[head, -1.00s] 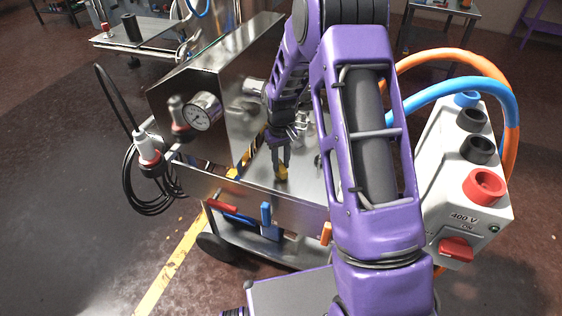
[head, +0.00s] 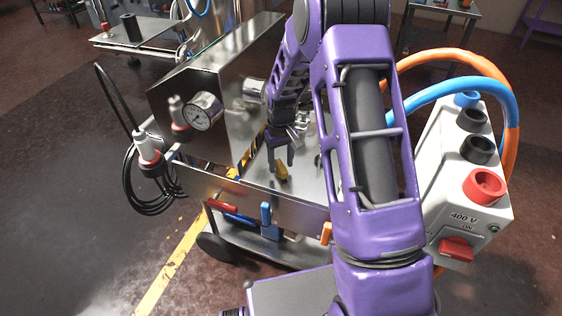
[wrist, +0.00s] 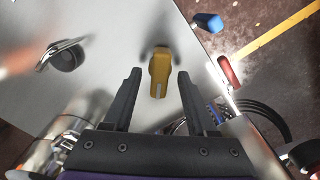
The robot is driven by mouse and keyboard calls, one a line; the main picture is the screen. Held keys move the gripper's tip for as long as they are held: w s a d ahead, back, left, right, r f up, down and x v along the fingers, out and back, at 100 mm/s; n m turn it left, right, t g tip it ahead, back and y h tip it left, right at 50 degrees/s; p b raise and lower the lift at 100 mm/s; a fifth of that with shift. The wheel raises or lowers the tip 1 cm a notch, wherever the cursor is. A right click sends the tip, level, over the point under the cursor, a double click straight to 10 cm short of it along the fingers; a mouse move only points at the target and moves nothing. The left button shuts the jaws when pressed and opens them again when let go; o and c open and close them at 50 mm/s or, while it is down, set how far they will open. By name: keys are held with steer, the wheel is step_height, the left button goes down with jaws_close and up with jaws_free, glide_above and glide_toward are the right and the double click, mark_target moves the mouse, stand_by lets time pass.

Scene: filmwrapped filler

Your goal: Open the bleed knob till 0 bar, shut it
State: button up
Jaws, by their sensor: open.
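The yellow knob (head: 282,174), which looks like the bleed knob, stands on the steel top of the cart. In the wrist view the yellow knob (wrist: 159,72) appears in line with the gap between my fingers, its long handle pointing toward my palm. My gripper (head: 281,161) is open and empty just above the knob; both fingers (wrist: 159,84) stand apart from it. The round pressure gauge (head: 201,111) is on the steel housing to the left; its needle is too small to read.
A blue handle (head: 266,213) and a red handle (head: 222,205) are at the cart's front edge. A grey 400 V box (head: 465,180) with orange and blue hoses stands at right. A white-red plug (head: 149,150) and black cable hang at left.

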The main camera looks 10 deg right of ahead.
mark_target(281, 165)
step_height(281, 165, up, 18)
steer(key=p, duration=0.2)
steer(key=shift+f+p, duration=0.25)
steer(key=shift+p, duration=0.1)
